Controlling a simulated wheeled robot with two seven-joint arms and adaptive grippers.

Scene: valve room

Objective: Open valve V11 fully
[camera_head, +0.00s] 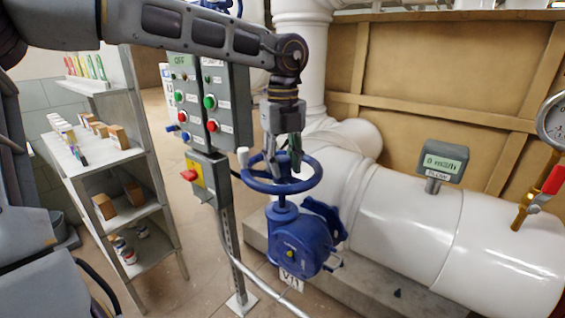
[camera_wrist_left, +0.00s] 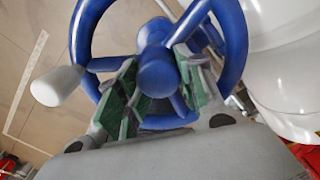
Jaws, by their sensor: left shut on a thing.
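The blue valve V11 (camera_head: 293,243) stands on the white pipe, with its V11 tag (camera_head: 291,279) hanging below the body. Its blue handwheel (camera_head: 307,184) lies roughly level on top and has a pale knob (camera_head: 242,155) on its left side. In the left wrist view the handwheel (camera_wrist_left: 236,60) shows with its hub (camera_wrist_left: 157,72) and white knob (camera_wrist_left: 58,86). My left gripper (camera_head: 283,165) reaches down from above onto the handwheel. Its green-padded fingers (camera_wrist_left: 160,100) are shut on the wheel near the hub; the exact contact is partly hidden. My right gripper is not in view.
A flow meter (camera_head: 443,161) reading 0 and a gauge with a red-handled cock (camera_head: 547,185) stand on the white pipe (camera_head: 395,215) at right. Control boxes (camera_head: 227,105) on a post stand close left of the valve. A shelf (camera_head: 108,160) with small boxes stands further left.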

